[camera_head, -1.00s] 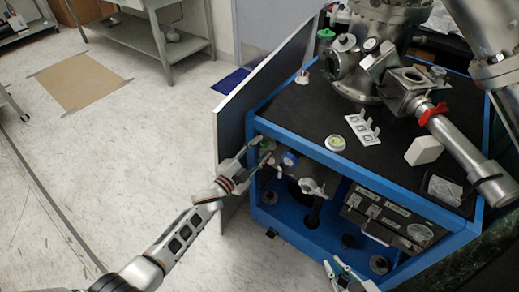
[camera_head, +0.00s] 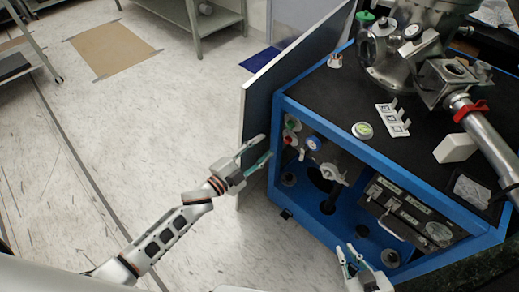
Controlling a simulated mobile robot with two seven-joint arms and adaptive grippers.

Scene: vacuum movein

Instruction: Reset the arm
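My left arm comes in from the lower left. Its gripper (camera_head: 256,156) has two fingers spread apart with nothing between them, just left of the blue-framed vacuum cart (camera_head: 330,225). A green button and a red button (camera_head: 288,138) sit on the cart's front left, a little right of the fingertips and apart from them. My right gripper (camera_head: 346,254) is at the bottom centre, in front of the cart. Its fingers are apart and empty; most of its arm is out of the picture.
The cart's black top carries a steel vacuum chamber (camera_head: 395,55), a white bracket (camera_head: 392,120), a round gauge (camera_head: 362,130) and a white block (camera_head: 455,148). An open side panel (camera_head: 262,110) stands left of the cart.

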